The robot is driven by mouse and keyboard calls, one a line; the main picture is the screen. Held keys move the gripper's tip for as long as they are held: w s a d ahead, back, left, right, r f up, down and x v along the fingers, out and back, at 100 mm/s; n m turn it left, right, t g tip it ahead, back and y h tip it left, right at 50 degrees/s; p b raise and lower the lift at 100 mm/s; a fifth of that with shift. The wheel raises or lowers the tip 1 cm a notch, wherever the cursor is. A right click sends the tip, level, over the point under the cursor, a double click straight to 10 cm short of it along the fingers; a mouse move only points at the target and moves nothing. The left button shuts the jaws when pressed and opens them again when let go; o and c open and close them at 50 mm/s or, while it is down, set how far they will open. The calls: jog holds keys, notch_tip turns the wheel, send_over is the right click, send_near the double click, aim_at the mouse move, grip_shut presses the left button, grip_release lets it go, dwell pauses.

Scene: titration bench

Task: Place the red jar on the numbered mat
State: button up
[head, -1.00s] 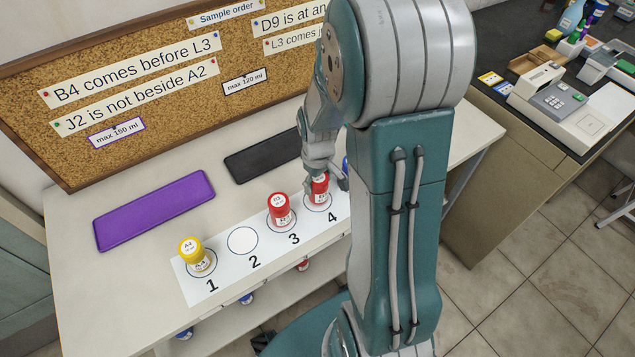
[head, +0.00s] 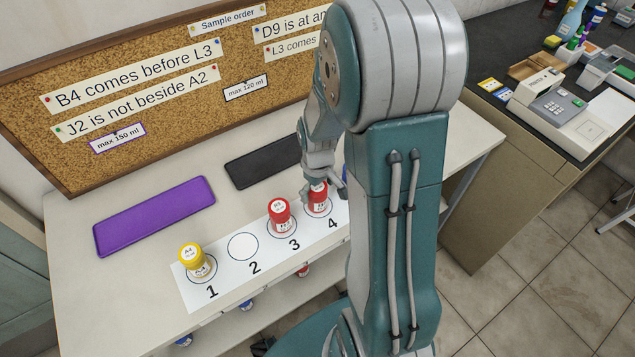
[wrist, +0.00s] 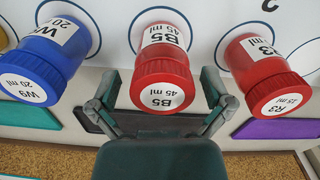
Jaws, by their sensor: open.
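A red jar labelled B5 (head: 319,200) stands upright on circle 4 of the white numbered mat (head: 193,293). It also shows in the wrist view (wrist: 162,78), centred between my fingers. My gripper (wrist: 160,105) is open, with one finger on each side of the B5 cap and a visible gap at each side. In the head view my gripper (head: 324,185) is at the top of this jar and partly hides its cap. Another red jar, labelled R3 in the wrist view (wrist: 262,75), stands on circle 3 (head: 280,215).
A yellow-capped jar (head: 193,260) stands on circle 1; circle 2 (head: 243,246) is empty. A blue jar labelled W9 (wrist: 42,62) is beside B5. A purple tray (head: 155,215) and a black tray (head: 262,161) lie behind the mat, before the corkboard (head: 130,80).

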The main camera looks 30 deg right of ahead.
notch_tip(320, 180, up, 12)
jog(key=s+a+r+m+t, duration=0.2)
jog(key=s+a+r+t, duration=0.3)
jog(key=s+a+r, duration=0.6)
jog(key=shift+s+r+t, duration=0.3)
jog(key=shift+s+r, duration=0.15)
jog(key=shift+s, duration=0.45)
